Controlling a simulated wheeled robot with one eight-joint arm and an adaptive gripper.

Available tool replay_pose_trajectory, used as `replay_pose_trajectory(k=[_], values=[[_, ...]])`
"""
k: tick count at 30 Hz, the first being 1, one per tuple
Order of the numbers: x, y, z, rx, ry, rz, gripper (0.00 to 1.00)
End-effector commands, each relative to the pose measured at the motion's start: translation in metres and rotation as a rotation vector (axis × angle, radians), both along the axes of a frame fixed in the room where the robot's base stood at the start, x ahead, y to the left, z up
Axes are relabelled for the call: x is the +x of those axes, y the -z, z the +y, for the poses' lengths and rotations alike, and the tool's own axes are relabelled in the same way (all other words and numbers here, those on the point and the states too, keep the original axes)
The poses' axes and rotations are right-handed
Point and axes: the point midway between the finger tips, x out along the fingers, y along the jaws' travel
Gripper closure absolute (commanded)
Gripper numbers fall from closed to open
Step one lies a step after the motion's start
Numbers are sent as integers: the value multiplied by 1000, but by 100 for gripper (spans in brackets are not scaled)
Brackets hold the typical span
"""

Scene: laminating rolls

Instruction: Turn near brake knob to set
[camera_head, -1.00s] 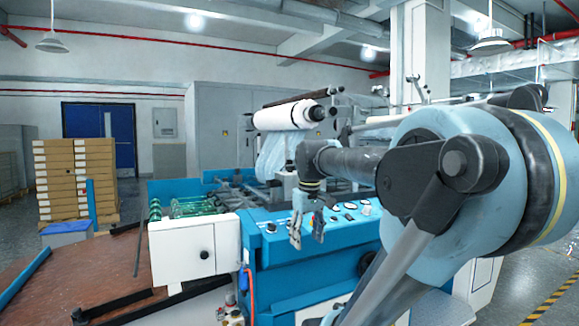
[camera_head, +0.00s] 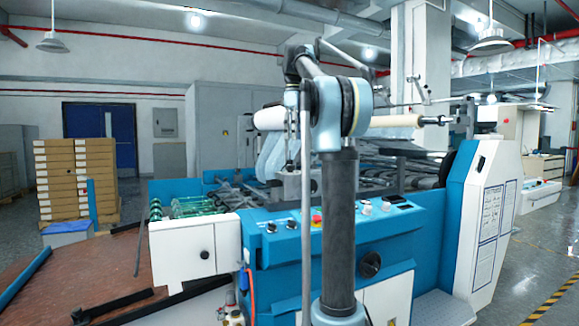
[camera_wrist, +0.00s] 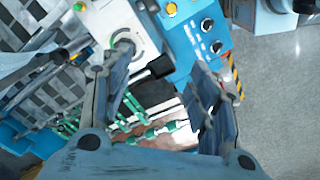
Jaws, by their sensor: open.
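My gripper (camera_wrist: 163,62) is open in the wrist view, its two fingers apart and holding nothing. Beyond the gap between the fingers a short black cylindrical knob or handle (camera_wrist: 160,67) sticks out by a pale machine plate (camera_wrist: 100,16). I cannot tell whether they touch. In the head view a large black knob (camera_head: 370,265) sits on the blue front. Small white knobs (camera_head: 366,208) sit on the sloping panel. No label reads as brake, so I cannot tell which knob it is. My arm stands in front of the machine, and the fingers are not clear there.
The blue panel with buttons (camera_wrist: 206,26) lies beyond the fingers in the wrist view, and green rollers (camera_wrist: 150,132) lie between their bases. In the head view a white film roll (camera_head: 395,121) runs behind my arm. Open floor (camera_head: 530,270) is at the right.

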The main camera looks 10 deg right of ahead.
Motion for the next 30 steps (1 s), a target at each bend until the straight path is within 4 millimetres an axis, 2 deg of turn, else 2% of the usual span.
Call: replay_pose_trajectory(k=[1,6,14,22,30], values=[[12,-9,0,-1,-34,5,45],[42,-33,0,-5,-162,23,45],[70,-49,-1,-7,-305,42,45],[76,-49,-1,-7,-344,47,45],[76,-28,-1,-6,-343,47,45]])
